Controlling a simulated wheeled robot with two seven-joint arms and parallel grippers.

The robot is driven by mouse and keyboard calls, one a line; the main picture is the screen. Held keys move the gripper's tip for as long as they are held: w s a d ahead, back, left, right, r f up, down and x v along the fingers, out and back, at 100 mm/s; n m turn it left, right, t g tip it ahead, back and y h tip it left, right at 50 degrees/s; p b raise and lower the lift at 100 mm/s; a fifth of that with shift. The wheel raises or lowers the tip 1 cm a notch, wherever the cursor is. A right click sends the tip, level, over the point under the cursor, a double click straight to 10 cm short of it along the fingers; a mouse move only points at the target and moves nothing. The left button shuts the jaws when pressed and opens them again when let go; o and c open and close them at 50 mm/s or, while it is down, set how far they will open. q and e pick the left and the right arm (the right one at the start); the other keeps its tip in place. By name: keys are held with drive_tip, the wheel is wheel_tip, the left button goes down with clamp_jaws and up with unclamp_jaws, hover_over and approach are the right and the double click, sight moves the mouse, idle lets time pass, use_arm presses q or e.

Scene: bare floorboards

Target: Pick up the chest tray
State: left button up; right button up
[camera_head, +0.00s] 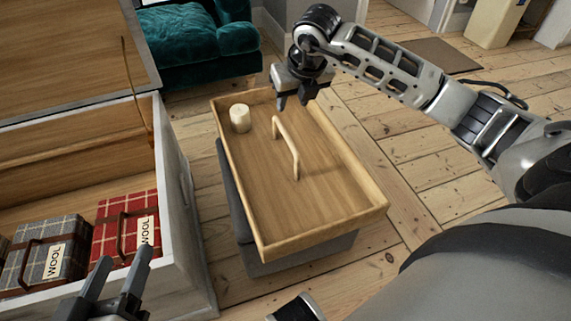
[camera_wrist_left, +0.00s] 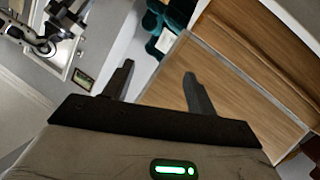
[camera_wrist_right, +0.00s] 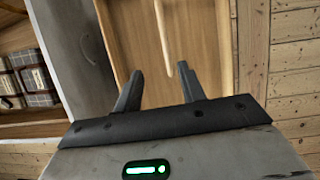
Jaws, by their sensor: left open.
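The wooden chest tray (camera_head: 235,185) is a shallow open box that lies on a dark grey block (camera_head: 285,262) on the floor. A light wooden handle (camera_head: 288,143) stands up along its middle, and a white candle (camera_head: 240,118) stands in its far left corner. My right gripper (camera_head: 292,105) is open above the far part of the tray, near the handle's far end. In the right wrist view, the handle (camera_wrist_right: 162,35) shows beyond the parted fingers. My left gripper (camera_head: 123,258) is open and empty at the lower left, in front of the chest, apart from the tray.
The open chest (camera_head: 185,210) stands left of the tray, its lid (camera_head: 70,50) raised. It holds a red plaid bundle (camera_head: 122,222) and a grey plaid bundle (camera_head: 48,262). A teal sofa (camera_head: 195,45) is behind. Floorboards (camera_head: 420,170) on the right are clear.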

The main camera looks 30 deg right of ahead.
drive_tip(key=b, duration=0.3)
hover_over(286, 133)
drive_tip(key=s, duration=0.2)
drive_tip(key=f, duration=0.8)
drive_tip(key=shift+s+a+f, duration=0.15)
drive_tip(key=shift+a+f, duration=0.15)
drive_tip(key=shift+w+d+f+b, duration=0.1)
drive_tip(key=shift+w+f+b, duration=0.15)
drive_tip(key=shift+f, duration=0.5)
drive_tip(key=b+x, duration=0.3)
drive_tip(key=x, duration=0.1)
drive_tip(key=shift+s+f, duration=0.1)
drive_tip(key=shift+f, duration=0.25)
use_arm(q)
wheel_tip(286, 133, up, 6)
drive_tip(key=w+m+t+h, duration=0.2)
drive_tip(key=t+h, duration=0.1)
drive_tip(key=t, duration=0.1)
drive_tip(key=shift+w, duration=0.15)
use_arm(e)
drive_tip(key=shift+f, duration=0.25)
clamp_jaws()
